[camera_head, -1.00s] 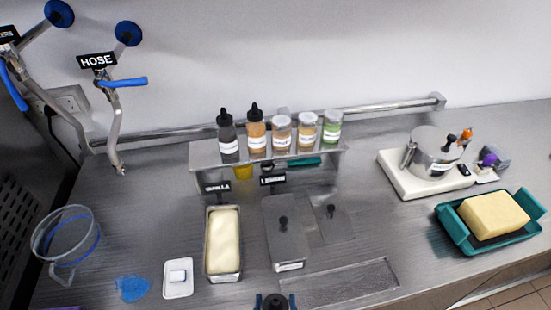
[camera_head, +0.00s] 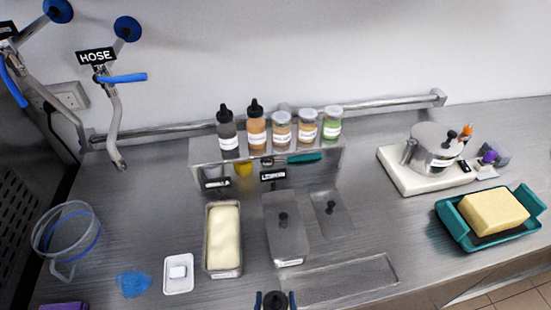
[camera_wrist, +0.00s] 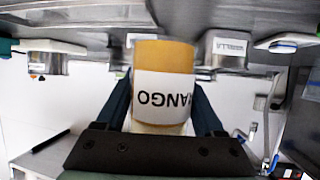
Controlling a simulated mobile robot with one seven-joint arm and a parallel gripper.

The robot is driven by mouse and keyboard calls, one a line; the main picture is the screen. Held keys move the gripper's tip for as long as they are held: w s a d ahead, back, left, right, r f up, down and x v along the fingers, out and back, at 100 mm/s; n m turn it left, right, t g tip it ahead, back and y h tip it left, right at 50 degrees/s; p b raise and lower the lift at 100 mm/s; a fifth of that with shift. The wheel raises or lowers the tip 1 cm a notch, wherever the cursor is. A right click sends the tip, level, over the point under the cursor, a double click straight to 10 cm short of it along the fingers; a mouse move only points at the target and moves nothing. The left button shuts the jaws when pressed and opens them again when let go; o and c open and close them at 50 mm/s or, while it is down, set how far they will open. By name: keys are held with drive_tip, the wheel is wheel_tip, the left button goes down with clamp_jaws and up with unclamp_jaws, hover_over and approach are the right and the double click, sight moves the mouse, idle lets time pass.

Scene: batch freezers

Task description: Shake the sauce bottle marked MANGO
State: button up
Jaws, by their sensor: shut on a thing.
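The sauce bottle marked MANGO (camera_wrist: 163,58) has an orange-yellow body and a white label, which reads upside down in the wrist view. My gripper (camera_wrist: 163,105) is shut on it, with a dark finger on each side of the bottle. In the head view my gripper (camera_head: 275,300) shows only at the bottom edge. Its blue fingertips stand either side of a dark cap (camera_head: 275,297), apparently the bottle's top. The rest of the bottle is out of frame there.
A steel shelf (camera_head: 200,158) holds a dark bottle (camera_head: 227,133), an orange bottle (camera_head: 255,128) and several jars. In front are a pan of pale ice cream (camera_head: 223,237) and lidded pans (camera_head: 285,235). A jug (camera_head: 68,232) stands left; a butter tray (camera_head: 460,228) is right.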

drive_tip(key=shift+w, duration=0.2)
drive_tip(key=shift+s+r, duration=0.1)
drive_tip(key=shift+r, duration=3.6)
wheel_tip(320, 180, down, 7)
drive_tip(key=shift+r, duration=0.15)
drive_tip(key=shift+f, duration=0.4)
drive_tip(key=shift+r, duration=0.1)
